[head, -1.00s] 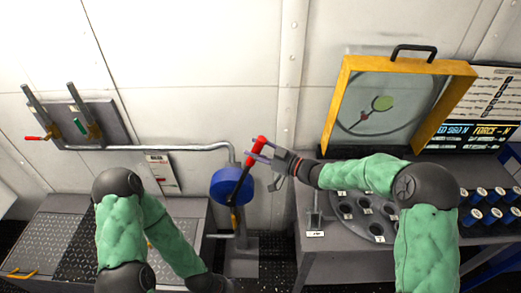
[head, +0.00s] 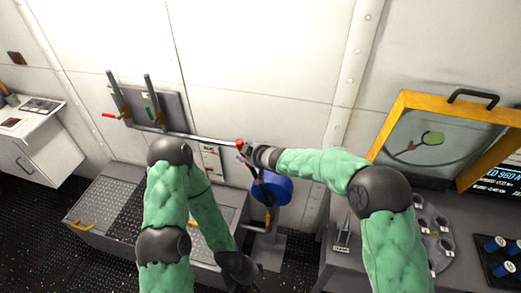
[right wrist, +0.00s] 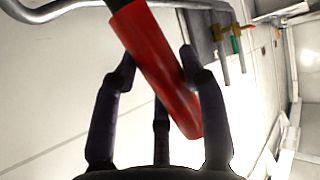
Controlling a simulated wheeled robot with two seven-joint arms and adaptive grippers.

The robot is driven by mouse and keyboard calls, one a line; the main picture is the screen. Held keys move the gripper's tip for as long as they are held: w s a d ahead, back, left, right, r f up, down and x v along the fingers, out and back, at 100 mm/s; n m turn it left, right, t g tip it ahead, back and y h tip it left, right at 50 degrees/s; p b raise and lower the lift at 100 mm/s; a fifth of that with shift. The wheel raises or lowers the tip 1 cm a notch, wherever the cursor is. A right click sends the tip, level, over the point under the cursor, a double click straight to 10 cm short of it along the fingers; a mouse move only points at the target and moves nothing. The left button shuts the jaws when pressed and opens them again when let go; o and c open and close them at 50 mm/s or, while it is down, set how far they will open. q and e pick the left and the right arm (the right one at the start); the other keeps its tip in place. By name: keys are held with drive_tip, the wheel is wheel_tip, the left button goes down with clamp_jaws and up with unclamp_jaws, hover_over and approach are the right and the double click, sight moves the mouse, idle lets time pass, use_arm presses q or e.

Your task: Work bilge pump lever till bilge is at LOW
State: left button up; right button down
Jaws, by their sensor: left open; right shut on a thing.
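The bilge pump is a blue drum (head: 277,189) low by the wall, with a dark lever rising from it to a red handle (head: 239,144). The lever leans left of the drum in the head view. My right gripper (head: 246,150) is shut on the red handle near its top. In the right wrist view the red handle (right wrist: 160,65) slants between the dark fingers (right wrist: 165,75). My left gripper (head: 240,268) is open and low, in front of the grey casing; its fingertips are hard to make out. No bilge level reading is legible.
A wall panel (head: 170,108) with two upright posts and red and green handles stands left, joined by a pipe (head: 200,137). Chequered plates (head: 115,215) lie below it. A yellow-framed screen (head: 392,125) and a console with round holes are right. A white cabinet (head: 45,140) stands far left.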

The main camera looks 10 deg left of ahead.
drive_tip(key=shift+a+f+h, duration=0.2)
drive_tip(key=shift+a+f, duration=0.05)
drive_tip(key=shift+a, duration=0.35)
drive_tip(key=shift+a+f+h, duration=0.2)
drive_tip(key=shift+a, duration=0.35)
drive_tip(key=c, duration=0.7)
unclamp_jaws()
drive_tip(key=shift+o, duration=0.2)
drive_tip(key=shift+s+d+r, duration=0.2)
drive_tip(key=shift+d+r, duration=0.1)
drive_tip(key=shift+r, duration=0.1)
drive_tip(key=v, duration=1.1)
